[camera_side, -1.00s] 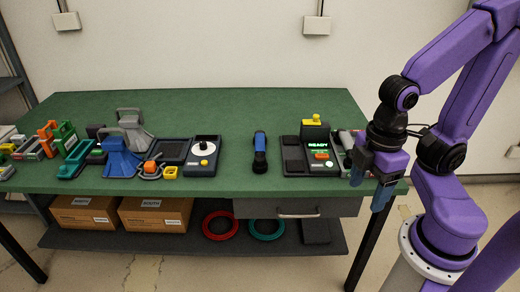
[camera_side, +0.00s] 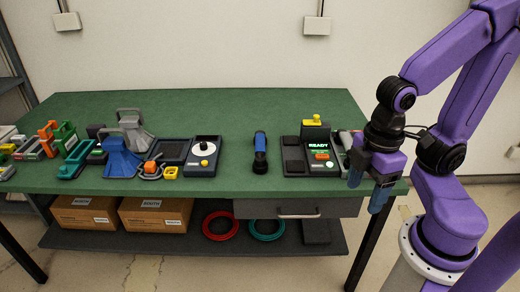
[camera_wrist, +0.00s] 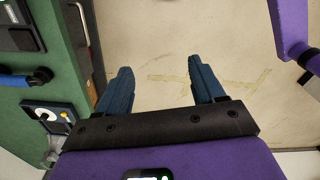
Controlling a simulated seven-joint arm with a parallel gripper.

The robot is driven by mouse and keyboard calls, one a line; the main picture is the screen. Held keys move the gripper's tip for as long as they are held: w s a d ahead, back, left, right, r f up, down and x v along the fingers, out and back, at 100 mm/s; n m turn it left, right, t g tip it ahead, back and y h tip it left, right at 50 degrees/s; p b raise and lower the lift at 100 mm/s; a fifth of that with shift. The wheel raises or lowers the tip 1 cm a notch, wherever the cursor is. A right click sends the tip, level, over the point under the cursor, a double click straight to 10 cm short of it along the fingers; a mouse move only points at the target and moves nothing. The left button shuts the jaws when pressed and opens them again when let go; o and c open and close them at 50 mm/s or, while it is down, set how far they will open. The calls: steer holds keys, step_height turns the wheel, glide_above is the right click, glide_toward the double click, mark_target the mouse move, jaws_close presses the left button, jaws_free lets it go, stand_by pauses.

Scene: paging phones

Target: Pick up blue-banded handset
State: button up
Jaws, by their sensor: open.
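The blue-banded handset (camera_side: 260,152) lies on the green table, right of the dial unit, with a blue middle and black ends. It also shows in the wrist view at the left edge (camera_wrist: 18,82), partly cut off. My gripper (camera_side: 368,192) hangs at the table's front right edge, well to the right of the handset. In the wrist view my gripper (camera_wrist: 157,75) has its two blue fingers apart with nothing between them, over bare floor.
A black base unit with a lit READY display (camera_side: 318,145) stands between the handset and my gripper. A dial unit (camera_side: 203,157) is left of the handset. Coloured parts crowd the table's left end. The green tabletop (camera_side: 235,112) behind the handset is clear.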

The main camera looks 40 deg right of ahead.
steer(key=w+a+f+m+t+y, duration=0.35)
steer(key=w+a+m, duration=0.45)
steer(key=w+a, duration=0.7)
steer(key=w+d+f+m+t+h, duration=0.1)
steer(key=w+d+f+m+t, duration=0.15)
steer(key=w, duration=0.45)
steer(key=w+d+f+m+t+h, duration=0.1)
steer(key=w+d+f+m, duration=0.15)
steer(key=w, duration=0.55)
steer(key=m+t+h, duration=0.1)
steer(key=m+h, duration=0.7)
steer(key=h, duration=0.3)
glide_toward(260, 144)
steer(key=x, duration=0.4)
steer(key=shift+w+d, duration=0.2)
steer(key=shift+d, duration=0.05)
steer(key=shift+x, duration=2.85)
steer(key=shift+f, duration=0.1)
